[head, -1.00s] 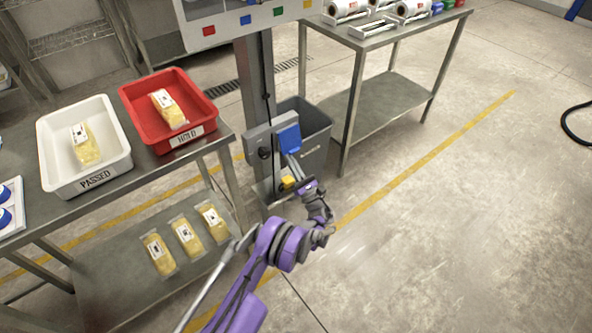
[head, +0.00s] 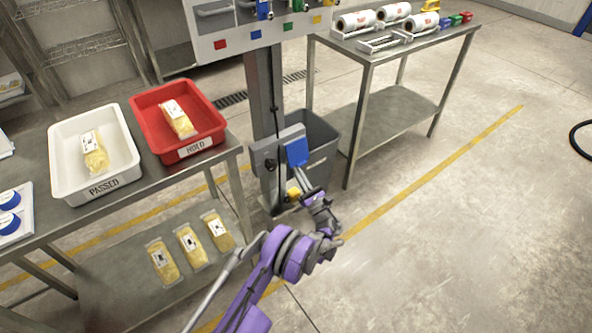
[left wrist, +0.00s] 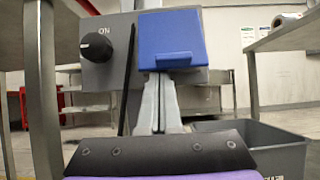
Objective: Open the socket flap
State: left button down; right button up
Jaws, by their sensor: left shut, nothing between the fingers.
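The blue socket flap (head: 297,151) is on the front of a grey box (head: 264,157) on the post. In the left wrist view the flap (left wrist: 172,38) hangs down over the socket, with a lip along its lower edge. My left gripper (head: 291,170) is shut and empty. In the left wrist view its closed fingers (left wrist: 158,82) point up at the lip from below. I cannot tell whether the tips touch it. The socket behind the flap is hidden. My right gripper is not in view.
A black knob (left wrist: 97,46) sits left of the flap, with a dark cable (left wrist: 128,80) between them. A grey bin (head: 322,150) stands right behind the box. A steel table with a white tray (head: 64,178) and red tray (head: 150,106) is at left.

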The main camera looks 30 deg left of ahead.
pick_arm(q)
jog(key=shift+s+d+r+g+h+p, duration=0.2)
jog(key=shift+d+r+h, duration=0.1)
jog(key=shift+d+h, duration=0.15)
jog(key=shift+s+d+r+g+h+p, duration=0.15)
jog(key=shift+d+r+g+h+p, duration=0.1)
jog(key=shift+d+h, duration=0.2)
jog(key=s+d+r+g+h+p, duration=0.1)
jog(key=d+r+g+h+p, duration=0.1)
jog(key=r+h+p, duration=0.3)
jog(key=d+r+g+h+p, duration=0.2)
jog(key=r+g+h+p, duration=0.2)
jog(key=r+h, duration=0.5)
jog(key=shift+s+r+h+p, duration=0.3)
jog(key=shift+h+p, duration=0.3)
jog(key=shift+p, duration=0.35)
jog(key=shift+s+d+g, duration=0.1)
jog(key=shift+g, duration=0.15)
